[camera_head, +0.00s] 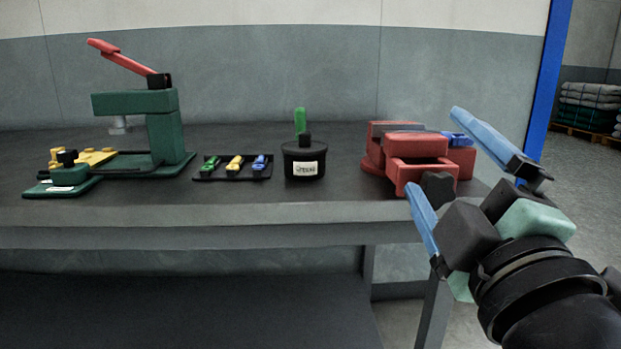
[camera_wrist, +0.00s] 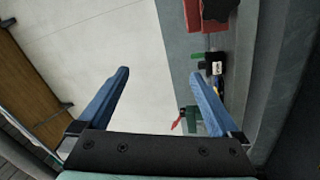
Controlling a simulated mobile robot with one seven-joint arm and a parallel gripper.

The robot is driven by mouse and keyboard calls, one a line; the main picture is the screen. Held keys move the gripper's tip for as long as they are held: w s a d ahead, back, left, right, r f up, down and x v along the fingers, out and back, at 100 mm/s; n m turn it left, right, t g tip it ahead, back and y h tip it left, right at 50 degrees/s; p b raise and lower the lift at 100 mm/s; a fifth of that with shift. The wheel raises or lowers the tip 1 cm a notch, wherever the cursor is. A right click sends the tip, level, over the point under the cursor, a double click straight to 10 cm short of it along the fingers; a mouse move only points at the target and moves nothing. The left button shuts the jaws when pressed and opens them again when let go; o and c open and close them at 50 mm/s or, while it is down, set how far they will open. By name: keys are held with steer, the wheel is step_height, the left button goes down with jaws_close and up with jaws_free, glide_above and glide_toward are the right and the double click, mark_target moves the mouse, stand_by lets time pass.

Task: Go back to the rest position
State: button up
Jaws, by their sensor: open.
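My gripper (camera_head: 446,162) is at the right of the head view, in front of the table's right end. Its two blue fingers are spread apart with nothing between them. In the wrist view my gripper (camera_wrist: 165,93) also shows open and empty, with pale wall behind the fingers. The red vise (camera_head: 418,160) stands on the table's right end, just left of and behind the fingers, partly overlapped by them in the head view. I cannot tell how far apart they are in depth.
A dark table (camera_head: 330,207) carries a green press (camera_head: 165,130) with a red lever, a small tray (camera_head: 205,178) with green, yellow and blue pieces, and a round black pot (camera_head: 303,166) with a green stick. A blue post (camera_head: 549,80) stands at right, with open floor beyond.

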steer(key=s+a+r+m+t+p, duration=0.3)
steer(key=s+a+r+m+t, duration=0.4)
steer(key=a+r+m, duration=0.7)
step_height(320, 180, up, 39)
steer(key=s+p, duration=0.1)
steer(key=p, duration=3.6)
steer(key=shift+s+d+m+p, duration=0.3)
steer(key=shift+p, duration=0.1)
